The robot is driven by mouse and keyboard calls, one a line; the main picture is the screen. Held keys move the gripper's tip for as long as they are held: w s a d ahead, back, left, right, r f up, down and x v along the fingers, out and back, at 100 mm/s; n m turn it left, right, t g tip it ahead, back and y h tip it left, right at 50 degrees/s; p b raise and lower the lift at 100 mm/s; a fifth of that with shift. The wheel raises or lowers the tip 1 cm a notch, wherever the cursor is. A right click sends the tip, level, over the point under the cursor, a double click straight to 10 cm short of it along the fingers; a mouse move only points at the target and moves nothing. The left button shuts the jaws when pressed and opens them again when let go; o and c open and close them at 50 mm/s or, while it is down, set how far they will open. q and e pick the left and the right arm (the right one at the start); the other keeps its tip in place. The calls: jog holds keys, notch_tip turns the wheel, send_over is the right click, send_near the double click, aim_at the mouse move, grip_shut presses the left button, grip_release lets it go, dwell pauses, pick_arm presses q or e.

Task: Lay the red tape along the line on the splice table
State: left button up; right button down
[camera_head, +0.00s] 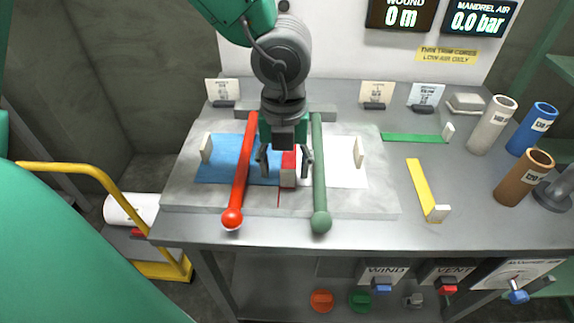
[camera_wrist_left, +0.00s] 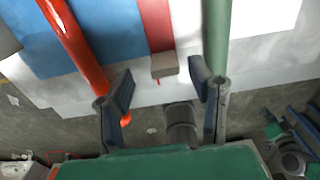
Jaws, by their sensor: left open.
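The red tape (camera_head: 289,160) lies on the splice table (camera_head: 375,200) along the seam between a blue sheet (camera_head: 222,168) and a white sheet (camera_head: 343,172). Its near end has a beige tab (camera_head: 287,179). In the left wrist view the red tape (camera_wrist_left: 155,25) ends in the tab (camera_wrist_left: 163,65). A thin red line (camera_head: 279,198) shows on the table nearer than the tab. My left gripper (camera_head: 285,164) is open over the tape, with a finger on each side of it. In the left wrist view the open fingers (camera_wrist_left: 160,84) straddle the tab without touching it. The tape's far end is hidden.
A red bar (camera_head: 242,170) and a green bar (camera_head: 319,170) flank the gripper closely. Green tape (camera_head: 412,138) and yellow tape (camera_head: 418,183) lie to the right. White (camera_head: 492,125), blue (camera_head: 532,130) and brown (camera_head: 525,178) cylinders stand at the right.

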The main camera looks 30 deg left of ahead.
aim_at(287, 187)
pick_arm(q)
jog(key=f, duration=0.3)
jog(key=shift+d+f+b, duration=0.15)
jog(key=shift+d+b, duration=0.2)
jog(key=shift+w+d, duration=0.2)
jog(key=shift+d, duration=0.15)
jog(key=shift+s+a, duration=0.15)
jog(key=shift+a, duration=0.15)
jog(key=c, duration=0.8)
jog(key=shift+a, duration=0.25)
jog(key=shift+c, duration=0.9)
